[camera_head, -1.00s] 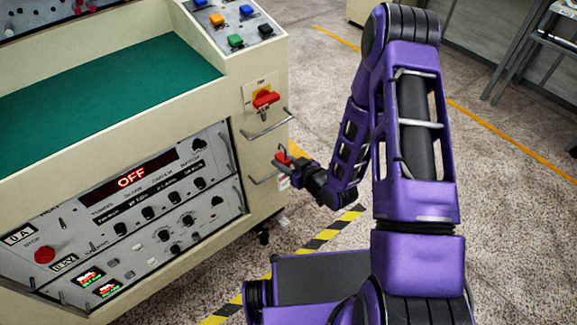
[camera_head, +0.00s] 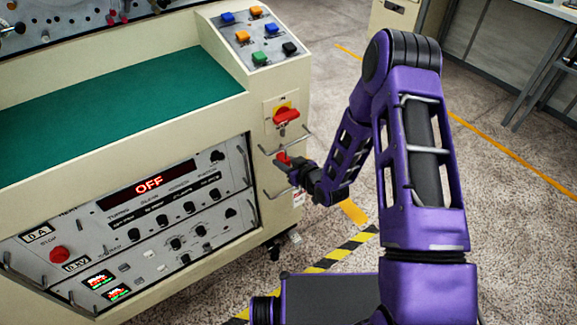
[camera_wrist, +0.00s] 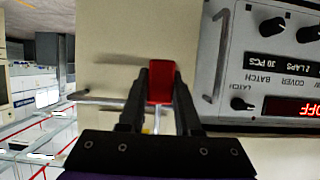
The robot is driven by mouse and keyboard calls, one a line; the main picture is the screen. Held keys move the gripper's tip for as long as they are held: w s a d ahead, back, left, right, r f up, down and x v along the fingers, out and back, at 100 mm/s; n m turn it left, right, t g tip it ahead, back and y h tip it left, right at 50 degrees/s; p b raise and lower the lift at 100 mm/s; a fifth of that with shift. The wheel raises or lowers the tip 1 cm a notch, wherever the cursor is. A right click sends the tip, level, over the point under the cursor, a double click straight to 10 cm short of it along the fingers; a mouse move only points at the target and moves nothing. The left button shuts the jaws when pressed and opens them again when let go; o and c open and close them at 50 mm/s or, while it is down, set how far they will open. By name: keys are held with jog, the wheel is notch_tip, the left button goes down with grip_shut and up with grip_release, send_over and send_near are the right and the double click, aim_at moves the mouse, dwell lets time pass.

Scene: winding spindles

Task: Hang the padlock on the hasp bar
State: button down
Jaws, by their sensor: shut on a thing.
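My gripper (camera_head: 288,163) is shut on a small red padlock (camera_wrist: 161,80), which sits between the fingertips in the wrist view. The padlock also shows as a red spot (camera_head: 284,157) in the head view. A thin silver piece, possibly its shackle, shows between the fingers in the wrist view. The likely hasp bar (camera_head: 286,145) is a silver bar on the cabinet, below the red rotary switch and just above the padlock in the head view. Part of this bar (camera_wrist: 97,100) shows left of the fingers in the wrist view. I cannot tell whether shackle and bar touch.
The red switch (camera_head: 286,115) on its yellow plate sits above the bar. A second silver bar (camera_head: 277,194) is lower on the cabinet (camera_head: 262,95). The control panel (camera_head: 207,205) with a handle is to the left. Open floor (camera_head: 480,170) lies to the right.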

jog(key=shift+w+a, duration=0.6)
jog(key=shift+w, duration=0.3)
jog(key=shift+f, duration=0.8)
jog(key=c, duration=0.5)
grip_release()
jog(key=p+v, duration=0.1)
jog(key=v, duration=1.6)
jog(key=shift+s+d+r+p, duration=0.1)
jog(key=shift+s+d+p, duration=0.05)
jog(key=shift+d+p, duration=0.15)
